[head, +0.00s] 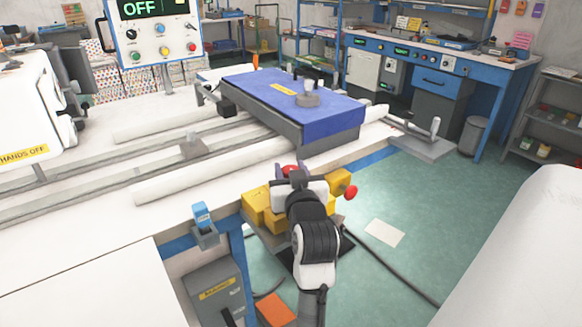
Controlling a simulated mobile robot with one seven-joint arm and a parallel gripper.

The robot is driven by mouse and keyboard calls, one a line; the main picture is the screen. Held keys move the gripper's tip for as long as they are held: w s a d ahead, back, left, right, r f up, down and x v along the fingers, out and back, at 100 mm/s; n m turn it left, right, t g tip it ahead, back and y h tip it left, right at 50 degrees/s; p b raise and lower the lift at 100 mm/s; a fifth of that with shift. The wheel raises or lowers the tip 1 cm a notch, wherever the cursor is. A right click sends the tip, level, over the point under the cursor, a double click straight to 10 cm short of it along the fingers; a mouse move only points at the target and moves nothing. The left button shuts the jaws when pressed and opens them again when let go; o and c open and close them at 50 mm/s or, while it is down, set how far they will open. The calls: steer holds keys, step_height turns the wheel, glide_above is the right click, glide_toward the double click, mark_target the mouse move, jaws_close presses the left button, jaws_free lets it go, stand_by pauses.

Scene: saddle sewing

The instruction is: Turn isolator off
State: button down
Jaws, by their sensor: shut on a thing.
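My gripper (291,176) is seen from behind at the front edge of the table, in front of a yellow box (257,203). It is shut on a red part (290,168), of which only a little shows; the gripper hides the rest, so its angle cannot be told. A red mushroom-shaped button (350,192) sticks out of the right side of the yellow box. A grey box (213,273) with a yellow label too small to read hangs under the table to the left. I cannot tell from its label which box is the isolator.
A display panel (156,28) at the upper left reads OFF. A blue-topped slab (290,97) lies on the rails. A small blue switch (201,215) sits on the table's edge. Green floor (405,200) with a cable lies open to the right.

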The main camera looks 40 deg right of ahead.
steer(key=shift+m+g+h, duration=0.4)
steer(key=shift+m+h, duration=0.1)
steer(key=shift+h, duration=0.2)
steer(key=c, duration=0.9)
jaws_free()
steer(key=p+v, duration=0.5)
steer(key=v, duration=0.3)
steer(key=shift+s+a+r, duration=0.25)
steer(key=shift+r, duration=0.15)
steer(key=p, duration=0.2)
steer(key=shift+s+a+y+p, duration=0.15)
steer(key=shift+y+p, duration=0.15)
